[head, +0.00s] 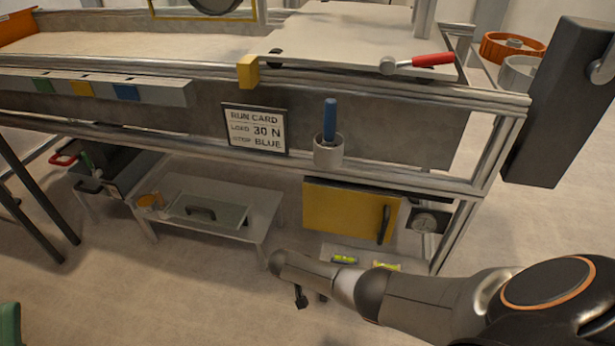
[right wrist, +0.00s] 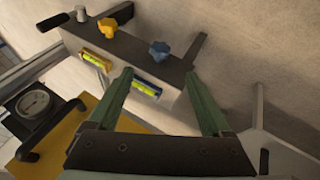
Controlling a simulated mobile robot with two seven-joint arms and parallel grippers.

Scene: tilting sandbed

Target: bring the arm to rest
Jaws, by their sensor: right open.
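My right arm (head: 430,298) comes in from the lower right of the head view and reaches in front of the bench frame. Its gripper is mostly hidden there; only small dark parts show under the wrist. In the right wrist view my right gripper (right wrist: 160,76) is open, with two green fingers spread apart and nothing between them. Beyond the fingers is a dark bar (right wrist: 125,57) with two yellow-green levels, a yellow knob and a blue knob. I cannot tell whether the fingers touch it.
The bench frame (head: 490,150) stands before me, with a yellow panel (head: 345,212) below. A low table (head: 250,190) stands under it. A dark block (head: 560,105) hangs at the right. A gauge (right wrist: 34,103) is left in the wrist view. Floor at lower left is mostly clear.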

